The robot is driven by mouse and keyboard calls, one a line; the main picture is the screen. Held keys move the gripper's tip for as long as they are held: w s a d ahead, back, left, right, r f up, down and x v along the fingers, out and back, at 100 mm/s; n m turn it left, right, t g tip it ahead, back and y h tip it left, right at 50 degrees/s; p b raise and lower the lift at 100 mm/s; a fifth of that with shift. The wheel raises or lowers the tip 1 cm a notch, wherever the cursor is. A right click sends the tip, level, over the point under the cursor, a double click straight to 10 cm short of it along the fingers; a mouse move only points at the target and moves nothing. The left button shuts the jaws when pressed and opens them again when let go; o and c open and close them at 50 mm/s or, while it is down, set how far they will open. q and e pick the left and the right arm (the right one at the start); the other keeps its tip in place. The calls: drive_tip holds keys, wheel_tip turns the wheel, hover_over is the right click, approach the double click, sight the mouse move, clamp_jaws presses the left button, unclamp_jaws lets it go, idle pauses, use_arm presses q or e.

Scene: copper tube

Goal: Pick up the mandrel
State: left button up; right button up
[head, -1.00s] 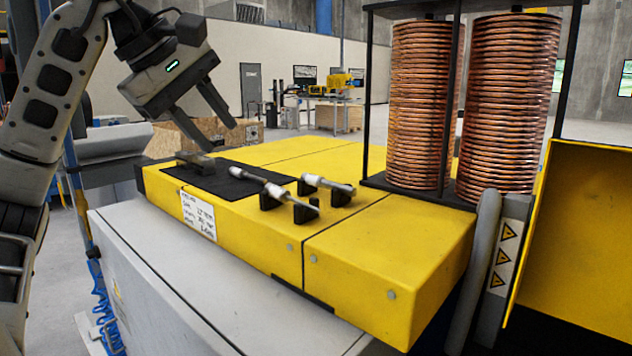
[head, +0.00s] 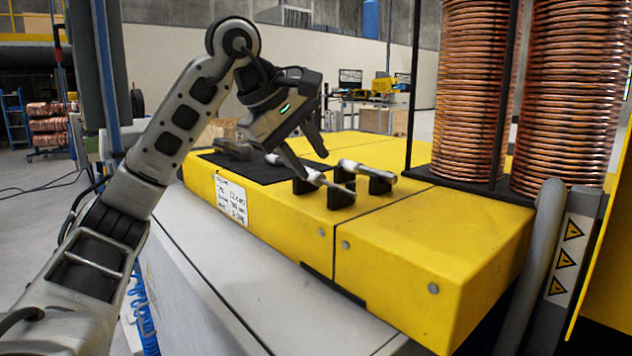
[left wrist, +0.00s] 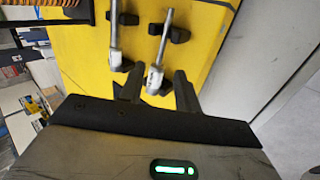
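Two rod-shaped mandrels with pale thick ends and grey metal shafts rest on black holders on the yellow machine top. The near mandrel (head: 316,178) lies under my left gripper (head: 312,162); the far mandrel (head: 366,170) lies just behind and to the right. My left gripper is open, with its fingers pointing down. In the left wrist view the near mandrel (left wrist: 163,45) has its white end between the fingertips (left wrist: 158,78); I cannot tell whether they touch it. The far mandrel (left wrist: 115,35) is left of the fingers there. My right gripper is not in view.
A black mat (head: 258,170) with a small grey object (head: 232,150) lies left of the mandrels. Copper tube coils (head: 475,90) in a black frame stand behind right. The yellow top's front right (head: 440,235) is clear.

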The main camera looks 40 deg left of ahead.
sight(325, 180)
use_arm(q)
drive_tip(key=x, duration=0.4)
clamp_jaws()
drive_tip(key=shift+r, duration=0.1)
